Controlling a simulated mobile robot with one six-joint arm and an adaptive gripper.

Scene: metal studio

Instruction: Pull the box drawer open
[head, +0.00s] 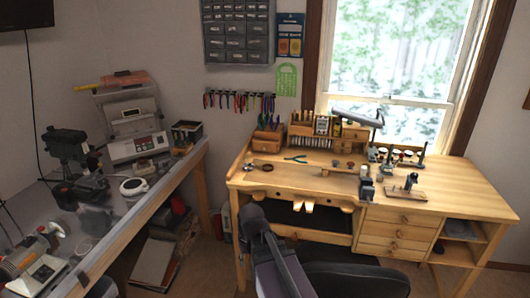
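A small wooden box (267,141) with a drawer front stands at the back left of the wooden workbench (460,190). Pliers stick up from its top. Its drawer looks shut, but it is small in the picture. A stack of wooden drawers (398,233) with small knobs is built into the right front of the workbench, and these look shut. I cannot tell which of these is the box drawer. My gripper does not show in the head view.
A dark chair (355,280) stands close in front of the workbench. A side table (120,235) with machines runs along the left. Tools and a small vise (367,187) crowd the bench top. Some floor is clear at right.

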